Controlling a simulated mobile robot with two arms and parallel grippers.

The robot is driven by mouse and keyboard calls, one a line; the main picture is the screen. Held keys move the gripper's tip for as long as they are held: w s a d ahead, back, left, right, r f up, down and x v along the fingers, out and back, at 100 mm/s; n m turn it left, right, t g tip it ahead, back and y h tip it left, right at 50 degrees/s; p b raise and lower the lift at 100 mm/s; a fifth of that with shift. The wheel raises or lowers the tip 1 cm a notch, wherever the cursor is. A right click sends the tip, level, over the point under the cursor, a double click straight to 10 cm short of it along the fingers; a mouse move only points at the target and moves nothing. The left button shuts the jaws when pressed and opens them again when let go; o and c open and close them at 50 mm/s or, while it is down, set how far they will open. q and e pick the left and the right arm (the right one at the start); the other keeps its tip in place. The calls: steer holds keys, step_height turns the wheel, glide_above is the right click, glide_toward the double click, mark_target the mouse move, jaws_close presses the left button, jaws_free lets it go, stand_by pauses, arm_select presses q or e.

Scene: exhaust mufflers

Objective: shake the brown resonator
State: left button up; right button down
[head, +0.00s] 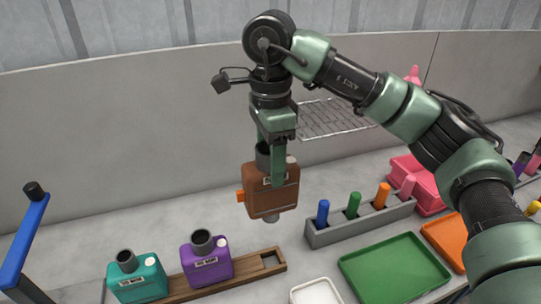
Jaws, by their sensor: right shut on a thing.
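The brown resonator (271,193) is a boxy brown body with a dark pipe on top, an orange stub on its left side and a grey stub underneath. My right gripper (278,165) is shut on it from above and holds it in the air, slightly tilted, above the counter. The gripper's near finger covers part of its top and front. My left gripper is not in view.
A teal resonator (137,281) and a purple resonator (206,262) stand at a wooden rack (240,268). A grey block (350,230) holds several coloured pegs. A green tray (392,268), a white dish (316,292) and a wire rack (335,118) are nearby.

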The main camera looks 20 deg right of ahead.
steer(key=shift+r, duration=0.15)
step_height(320, 180, up, 3)
steer(key=shift+r, duration=0.2)
step_height(320, 180, down, 3)
steer(key=shift+r, duration=0.2)
steer(key=shift+a+r, duration=0.1)
steer(key=shift+r, duration=0.7)
steer(key=shift+f, duration=0.25)
steer(key=shift+s+f, duration=0.15)
steer(key=shift+f, duration=0.55)
steer(key=r, duration=0.2)
steer(key=shift+w+r, duration=0.2)
steer(key=shift+r, duration=0.2)
steer(key=f, duration=0.3)
steer(key=shift+s+f, duration=0.2)
steer(key=shift+f, duration=0.05)
steer(key=shift+r, duration=0.15)
steer(key=shift+w, duration=0.15)
